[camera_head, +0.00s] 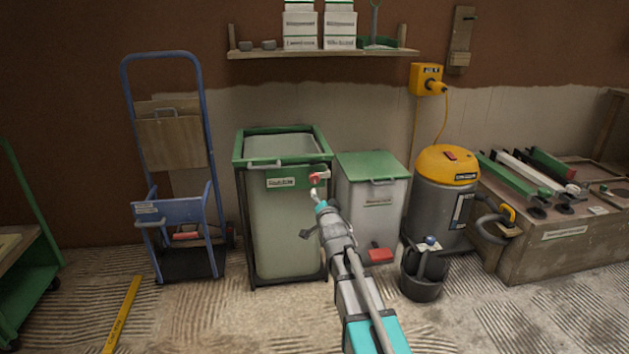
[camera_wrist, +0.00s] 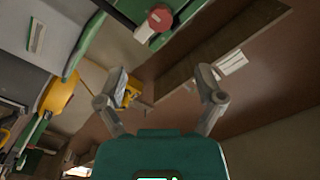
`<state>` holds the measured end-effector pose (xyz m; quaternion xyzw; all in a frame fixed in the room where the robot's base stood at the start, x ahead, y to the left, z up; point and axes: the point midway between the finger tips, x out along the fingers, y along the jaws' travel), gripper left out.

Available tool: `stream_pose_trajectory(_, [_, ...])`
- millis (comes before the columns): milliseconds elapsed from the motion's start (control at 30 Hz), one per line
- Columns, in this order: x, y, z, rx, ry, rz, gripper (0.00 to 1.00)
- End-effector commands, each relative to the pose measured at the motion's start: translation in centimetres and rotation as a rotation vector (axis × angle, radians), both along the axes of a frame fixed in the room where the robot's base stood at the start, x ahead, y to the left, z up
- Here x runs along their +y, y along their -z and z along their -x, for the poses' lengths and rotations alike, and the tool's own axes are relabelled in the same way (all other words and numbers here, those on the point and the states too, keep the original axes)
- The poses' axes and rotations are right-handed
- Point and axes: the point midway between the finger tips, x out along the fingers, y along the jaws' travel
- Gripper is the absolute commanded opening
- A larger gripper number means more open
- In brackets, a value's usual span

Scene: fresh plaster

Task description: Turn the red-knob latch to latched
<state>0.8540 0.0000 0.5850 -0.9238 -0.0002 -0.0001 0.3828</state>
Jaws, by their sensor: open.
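The red-knob latch (camera_head: 316,177) is on the upper right front of the tall bin with the green frame (camera_head: 240,155). Its round red knob also shows near the top of the wrist view (camera_wrist: 160,18), with a pale piece beside it on a green bar. My gripper (camera_head: 314,192) is just below the knob in the head view and looks small there. In the wrist view my gripper (camera_wrist: 156,88) has its two grey fingers spread wide with nothing between them. The knob lies beyond the fingers, apart from them. The latch's exact angle is too small to tell.
A green-lidded bin (camera_head: 372,165) stands close on the right, then a yellow-topped vacuum (camera_head: 447,165) and a black bucket (camera_head: 422,288). A blue hand truck (camera_head: 128,100) stands left. A shelf (camera_head: 290,54) hangs above. The floor in front is mostly clear.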

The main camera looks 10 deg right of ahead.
Motion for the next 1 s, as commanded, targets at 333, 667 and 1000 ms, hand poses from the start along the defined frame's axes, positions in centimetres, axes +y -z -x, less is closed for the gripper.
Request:
stream_pose_trajectory(333, [0.0, 0.0, -3.1, 0.0, 0.0, 0.0, 0.87])
stream_pose_trajectory(667, [0.0, 0.0, -8.1, 0.0, 0.0, 0.001, 0.87])
stream_pose_trajectory(1000, [0.0, 0.0, -12.5, 0.0, 0.0, 0.0, 0.87])
